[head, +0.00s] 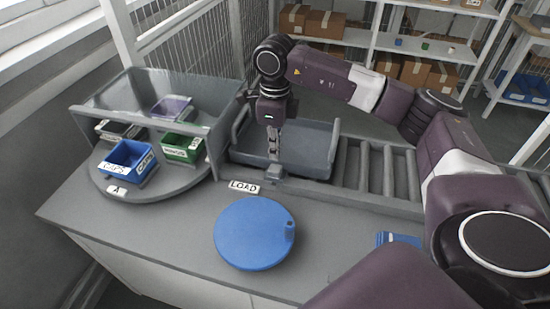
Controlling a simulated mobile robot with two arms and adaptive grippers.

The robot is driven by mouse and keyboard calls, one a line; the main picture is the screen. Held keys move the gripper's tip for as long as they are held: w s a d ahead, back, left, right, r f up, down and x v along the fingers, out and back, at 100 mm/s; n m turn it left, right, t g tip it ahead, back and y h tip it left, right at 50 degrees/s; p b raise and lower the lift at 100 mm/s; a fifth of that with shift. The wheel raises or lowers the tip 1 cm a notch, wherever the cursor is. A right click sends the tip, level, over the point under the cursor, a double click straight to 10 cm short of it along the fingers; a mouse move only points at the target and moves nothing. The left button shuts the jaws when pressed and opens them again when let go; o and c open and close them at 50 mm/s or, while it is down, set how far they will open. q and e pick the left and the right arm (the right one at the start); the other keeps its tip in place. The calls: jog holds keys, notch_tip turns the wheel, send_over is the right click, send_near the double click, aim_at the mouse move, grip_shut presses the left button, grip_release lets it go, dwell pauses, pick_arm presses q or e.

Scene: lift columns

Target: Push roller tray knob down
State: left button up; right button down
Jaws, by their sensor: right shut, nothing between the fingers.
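The grey roller tray (310,150) sits at the left end of the roller conveyor, behind the LOAD label. A small grey block, which looks like its knob (274,171), is at the tray's front edge. My right gripper (273,154) points down, shut and empty, with its fingertips just above or at the knob. I cannot tell whether they touch. The gripper and wrist hide part of the tray. My left gripper is not in view.
A round turntable with a grey frame (215,150) and blue, green and purple bins stands left of the tray. A blue disc (250,235) with a peg lies in front. Bare conveyor rollers (376,172) run to the right. Shelves with boxes stand behind.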

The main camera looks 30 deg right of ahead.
aim_at(275, 168)
notch_tip(275, 168, up, 5)
jog(key=p, duration=0.3)
jog(key=shift+r, duration=0.1)
dwell(0.4)
